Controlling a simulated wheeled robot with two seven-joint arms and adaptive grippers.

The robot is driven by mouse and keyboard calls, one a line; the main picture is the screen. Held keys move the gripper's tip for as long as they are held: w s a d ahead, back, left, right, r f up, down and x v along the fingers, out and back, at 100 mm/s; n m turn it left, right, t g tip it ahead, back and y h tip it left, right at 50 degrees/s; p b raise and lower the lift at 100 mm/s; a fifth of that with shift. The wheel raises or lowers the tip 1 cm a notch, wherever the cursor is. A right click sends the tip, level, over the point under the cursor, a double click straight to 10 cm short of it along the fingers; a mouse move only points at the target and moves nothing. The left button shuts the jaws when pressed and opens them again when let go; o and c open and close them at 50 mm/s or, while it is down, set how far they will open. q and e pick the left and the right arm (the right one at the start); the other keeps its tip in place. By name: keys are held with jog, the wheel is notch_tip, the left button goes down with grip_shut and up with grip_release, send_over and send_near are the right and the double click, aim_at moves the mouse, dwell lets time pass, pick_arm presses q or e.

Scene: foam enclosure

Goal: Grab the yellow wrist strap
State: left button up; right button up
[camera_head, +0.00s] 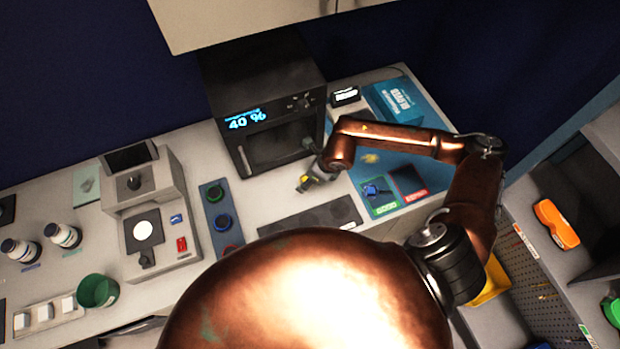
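A small yellow item (371,158), possibly the yellow wrist strap, lies on the blue mat (400,162), partly behind my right arm. It is too small to make out clearly. My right gripper (307,183) is over the pale bench, left of the mat and in front of the black oven-like box. It points down and left, with yellow and black showing at its tip. I cannot tell whether that yellow is part of the gripper or something held, nor whether the fingers are open. My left gripper is not in view.
The black box (235,80) reads 40 %. A blue item (376,189) lies on a green-framed area beside a red-framed one (409,183). A dark flat strip (315,216) lies in front. A grey device (150,215), bottles and a green cup (98,290) stand left.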

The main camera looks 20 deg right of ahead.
jog(key=shift+w+f, duration=0.1)
jog(key=shift+f, duration=0.25)
jog(key=shift+c, duration=0.3)
jog(key=shift+a, duration=0.1)
jog(key=c, duration=1)
jog(key=shift+o, duration=0.2)
jog(key=shift+r, duration=0.15)
